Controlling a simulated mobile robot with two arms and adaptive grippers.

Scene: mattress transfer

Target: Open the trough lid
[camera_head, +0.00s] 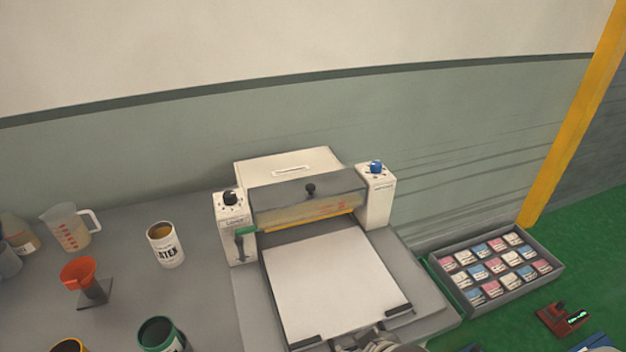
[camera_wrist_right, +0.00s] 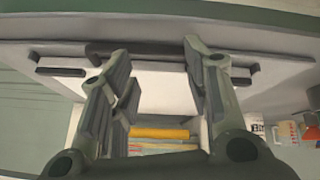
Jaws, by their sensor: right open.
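The coating machine (camera_head: 376,205) stands on the grey table, with a cream housing. A dark grey panel with a black knob (camera_head: 310,188), apparently the trough lid (camera_head: 278,193), lies across its top between two end blocks. It looks closed. Below it is a translucent front with a yellow strip (camera_head: 312,224), also seen in the right wrist view (camera_wrist_right: 160,134). My right gripper (camera_wrist_right: 155,52) is open and empty, over the machine's white sheet (camera_wrist_right: 157,95). My left gripper is out of view.
The white sheet (camera_head: 325,285) lies on the machine bed, with black clips at its front. Left are a latex can (camera_head: 166,246), a measuring jug (camera_head: 68,230) and an orange cup (camera_head: 80,270). A tray of small packs (camera_head: 446,277) stands right. A yellow post (camera_head: 570,120) rises behind.

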